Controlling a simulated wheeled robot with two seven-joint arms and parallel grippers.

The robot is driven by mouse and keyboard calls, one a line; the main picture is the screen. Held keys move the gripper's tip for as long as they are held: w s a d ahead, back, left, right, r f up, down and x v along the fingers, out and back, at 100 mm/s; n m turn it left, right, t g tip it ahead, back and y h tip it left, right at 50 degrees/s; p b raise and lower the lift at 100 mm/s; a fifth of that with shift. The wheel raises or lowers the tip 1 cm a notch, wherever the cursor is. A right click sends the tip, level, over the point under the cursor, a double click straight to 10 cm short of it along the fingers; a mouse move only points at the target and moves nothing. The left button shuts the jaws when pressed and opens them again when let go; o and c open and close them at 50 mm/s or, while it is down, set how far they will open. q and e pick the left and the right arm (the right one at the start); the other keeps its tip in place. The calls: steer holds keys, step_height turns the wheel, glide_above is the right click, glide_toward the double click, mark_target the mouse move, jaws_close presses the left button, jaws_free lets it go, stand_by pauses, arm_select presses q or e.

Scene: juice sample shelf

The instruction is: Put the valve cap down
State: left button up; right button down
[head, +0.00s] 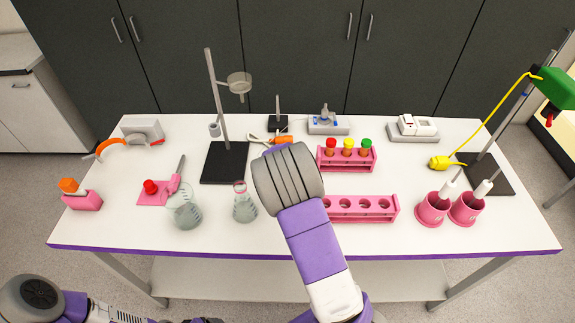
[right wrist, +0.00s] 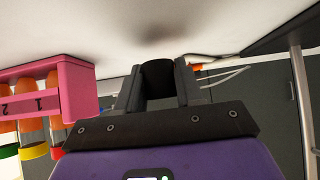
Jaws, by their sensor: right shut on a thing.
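In the right wrist view my right gripper (right wrist: 159,84) is shut on a dark, short cylinder, which I take to be the valve cap (right wrist: 158,78). Its free end faces the white tabletop (right wrist: 110,30), with a soft shadow close by. I cannot tell whether it touches the surface. In the head view my right arm hides the gripper and cap; the wrist is over the middle of the table. My left arm shows only at the lower left corner, and its gripper is not seen.
A pink rack (head: 346,160) with capped tubes stands close right of the gripper, and an empty pink rack (head: 365,208) stands in front. A stand (head: 225,160), flask (head: 244,205) and beaker (head: 184,210) are left. An orange item (head: 283,139) lies just behind the wrist.

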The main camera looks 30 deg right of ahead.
steer(key=shift+w+f, duration=0.1)
steer(key=shift+f, duration=0.65)
steer(key=shift+r, duration=0.1)
steer(key=shift+f+b, duration=0.45)
steer(key=shift+f, duration=0.05)
steer(key=shift+a+f, duration=0.1)
steer(key=shift+s, duration=0.2)
